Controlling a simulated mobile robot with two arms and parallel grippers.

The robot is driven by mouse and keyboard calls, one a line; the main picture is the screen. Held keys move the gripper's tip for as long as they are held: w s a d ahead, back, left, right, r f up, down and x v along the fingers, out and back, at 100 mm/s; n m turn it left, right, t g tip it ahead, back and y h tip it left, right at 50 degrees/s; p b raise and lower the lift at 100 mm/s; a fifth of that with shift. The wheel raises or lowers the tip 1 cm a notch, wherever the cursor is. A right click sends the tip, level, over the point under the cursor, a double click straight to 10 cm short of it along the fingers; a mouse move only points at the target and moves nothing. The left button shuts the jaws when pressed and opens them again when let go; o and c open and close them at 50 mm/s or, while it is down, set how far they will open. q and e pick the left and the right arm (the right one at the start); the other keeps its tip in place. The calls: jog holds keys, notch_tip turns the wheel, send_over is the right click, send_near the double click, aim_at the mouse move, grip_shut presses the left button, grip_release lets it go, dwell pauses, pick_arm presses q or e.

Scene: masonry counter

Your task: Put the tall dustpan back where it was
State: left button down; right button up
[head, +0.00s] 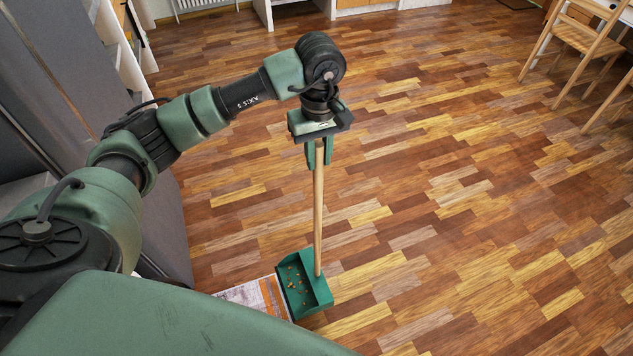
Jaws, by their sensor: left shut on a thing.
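The tall dustpan has a green pan (306,285) and a long wooden handle (319,210) that stands nearly upright. Several small orange-brown bits lie in the pan. My left gripper (320,155) is shut on the upper part of the handle. The pan is low, at or near the floor, and overlaps the edge of a patterned mat or paper (250,295) in the picture. I cannot tell whether the pan touches the floor. My right gripper is not in view.
A grey cabinet or appliance (50,60) stands along the left. The wood plank floor (450,220) is clear in the middle and right. A wooden chair (570,35) stands at the upper right. White furniture and a radiator (205,4) line the far wall.

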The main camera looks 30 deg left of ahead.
aim_at(318, 186)
pick_arm(q)
notch_tip(318, 186, down, 5)
jog(key=shift+f+p, duration=0.35)
jog(key=shift+f, duration=2.25)
jog(key=c, duration=1.7)
grip_release()
jog(key=shift+f, duration=0.2)
jog(key=o, duration=0.4)
jog(key=shift+o, duration=0.2)
jog(key=shift+r, duration=0.1)
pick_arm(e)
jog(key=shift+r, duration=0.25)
pick_arm(q)
jog(key=shift+r, duration=0.1)
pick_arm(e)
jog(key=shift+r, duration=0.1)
